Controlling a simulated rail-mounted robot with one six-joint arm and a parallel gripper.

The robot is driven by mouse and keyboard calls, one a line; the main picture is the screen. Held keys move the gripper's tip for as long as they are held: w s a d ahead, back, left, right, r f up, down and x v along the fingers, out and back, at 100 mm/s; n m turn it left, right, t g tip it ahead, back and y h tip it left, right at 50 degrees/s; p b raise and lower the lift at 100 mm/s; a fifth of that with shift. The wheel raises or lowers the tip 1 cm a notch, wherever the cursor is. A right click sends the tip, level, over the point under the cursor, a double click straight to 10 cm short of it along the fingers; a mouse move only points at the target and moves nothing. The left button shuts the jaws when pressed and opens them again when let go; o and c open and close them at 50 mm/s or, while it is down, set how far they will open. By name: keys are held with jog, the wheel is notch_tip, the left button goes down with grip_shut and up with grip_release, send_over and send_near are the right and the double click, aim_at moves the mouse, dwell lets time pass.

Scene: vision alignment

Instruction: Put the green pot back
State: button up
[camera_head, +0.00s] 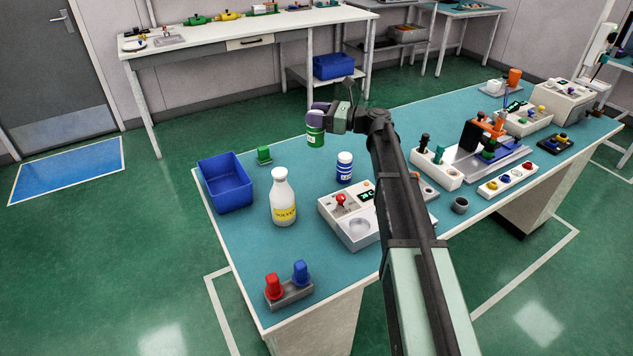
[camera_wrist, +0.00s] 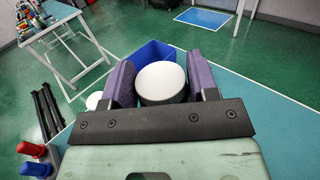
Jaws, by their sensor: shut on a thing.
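The green pot (camera_head: 315,135) has a green body with a pale label. My gripper (camera_head: 318,114) is shut on its upper part with purple fingers and holds it upright near the far edge of the teal table (camera_head: 235,240). I cannot tell whether its base touches the table. In the wrist view, the pot's round white top (camera_wrist: 162,78) sits between the two purple fingers; its lower body is mostly hidden.
A blue bin (camera_head: 225,185) stands at the table's left end. A white bottle (camera_head: 282,200), a blue-and-white pot (camera_head: 344,168) and a white device with a red knob (camera_head: 350,220) stand nearer. Red and blue pieces sit in a grey holder (camera_head: 290,295). Fixtures crowd the right.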

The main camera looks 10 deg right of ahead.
notch_tip(320, 180, down, 19)
jog(key=b, duration=1.7)
jog(key=shift+w, duration=0.1)
jog(key=shift+r, duration=0.15)
jog(key=o, duration=1)
jog(key=shift+o, duration=0.4)
jog(key=v, duration=0.7)
jog(key=shift+d+r, duration=0.2)
jog(key=shift+d, duration=0.1)
